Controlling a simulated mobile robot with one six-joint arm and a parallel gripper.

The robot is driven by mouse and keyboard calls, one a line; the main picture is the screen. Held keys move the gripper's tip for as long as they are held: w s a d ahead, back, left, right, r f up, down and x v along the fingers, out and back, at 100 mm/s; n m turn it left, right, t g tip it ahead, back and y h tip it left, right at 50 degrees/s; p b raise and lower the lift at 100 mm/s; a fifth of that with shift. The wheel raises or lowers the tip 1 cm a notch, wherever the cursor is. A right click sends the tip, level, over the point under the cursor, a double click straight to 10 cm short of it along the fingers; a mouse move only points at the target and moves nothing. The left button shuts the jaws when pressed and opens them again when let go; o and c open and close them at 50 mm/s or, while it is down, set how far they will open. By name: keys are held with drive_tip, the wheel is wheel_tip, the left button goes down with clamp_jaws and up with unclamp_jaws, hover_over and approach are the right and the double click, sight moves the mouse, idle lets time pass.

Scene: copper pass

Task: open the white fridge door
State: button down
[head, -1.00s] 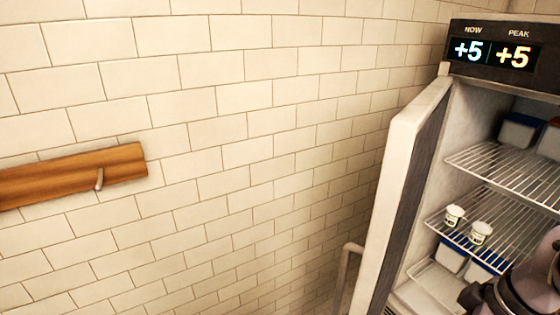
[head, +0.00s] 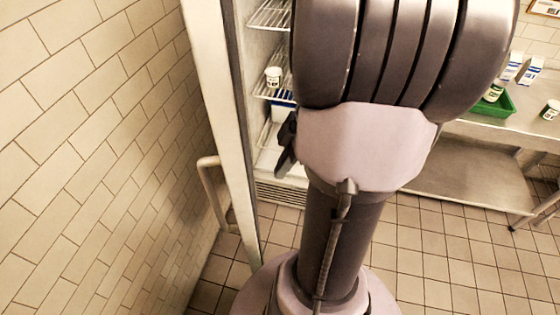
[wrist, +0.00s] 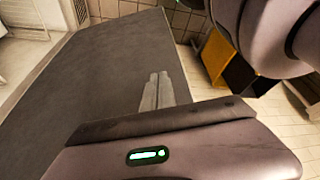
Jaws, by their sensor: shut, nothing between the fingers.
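The white fridge door (head: 222,125) stands open at the left of the head view, seen nearly edge-on, with its looped handle (head: 208,190) on the wall side. The fridge interior (head: 275,160) shows between the door and my arm, which hides much of it. In the wrist view, the closed fingertips of my gripper (wrist: 157,86) lie over a broad dark grey panel (wrist: 95,70), which looks like the door's inner face. The gripper is shut and empty. Whether it touches the panel cannot be told. In the head view my arm mostly hides the gripper.
The tiled wall (head: 90,150) is left of the door, with a gap between them. A steel table (head: 470,172) with a green tray (head: 490,105) stands at the right. A yellow and black box (wrist: 228,62) shows in the wrist view. Tiled floor (head: 430,235) is clear in front.

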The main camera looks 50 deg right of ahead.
drive_tip(key=w+a+f+b, duration=0.2)
drive_tip(key=w+a+f, duration=0.1)
drive_tip(key=w+a, duration=0.1)
drive_tip(key=shift+f, duration=0.4)
